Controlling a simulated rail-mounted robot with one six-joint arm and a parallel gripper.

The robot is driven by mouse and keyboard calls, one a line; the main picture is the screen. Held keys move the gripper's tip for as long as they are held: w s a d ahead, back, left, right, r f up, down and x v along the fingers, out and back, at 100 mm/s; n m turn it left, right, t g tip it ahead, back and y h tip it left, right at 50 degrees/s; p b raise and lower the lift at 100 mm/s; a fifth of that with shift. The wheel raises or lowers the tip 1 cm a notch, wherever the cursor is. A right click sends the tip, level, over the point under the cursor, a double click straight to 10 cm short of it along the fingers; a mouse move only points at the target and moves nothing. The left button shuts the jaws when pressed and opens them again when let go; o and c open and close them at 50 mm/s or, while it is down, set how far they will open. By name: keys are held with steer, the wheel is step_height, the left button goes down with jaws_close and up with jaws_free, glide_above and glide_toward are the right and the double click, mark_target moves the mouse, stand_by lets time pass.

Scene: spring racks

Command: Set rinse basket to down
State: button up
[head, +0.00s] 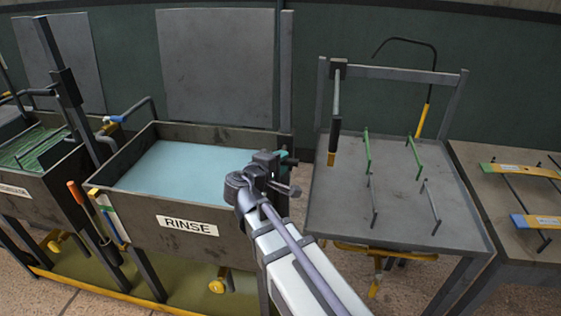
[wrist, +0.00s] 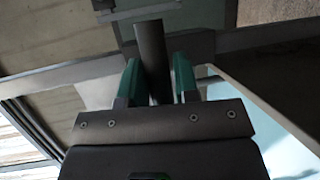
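The rinse tank (head: 140,219) is a dark grey trough labelled RINSE, with pale blue water (head: 180,167) in it. No basket shows above the water. A tall grey post (head: 286,70) stands at the tank's back right corner. My gripper (head: 284,156) is beside this corner, and its teal fingers are partly hidden by the wrist. In the wrist view, the two teal fingers (wrist: 158,80) lie close on either side of a dark round bar (wrist: 151,45) and appear shut on it. A dark end of this bar shows past the fingers in the head view.
Another table with yellow and blue racks (head: 525,171) is at the far right. A second tank (head: 35,190) with a post stands at left.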

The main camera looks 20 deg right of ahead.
steer(key=o, duration=0.4)
steer(key=shift+f, duration=0.2)
steer(key=p+v, duration=0.2)
steer(key=v, duration=0.8)
steer(key=shift+s+a+r, duration=0.1)
steer(key=shift+s+a, duration=0.2)
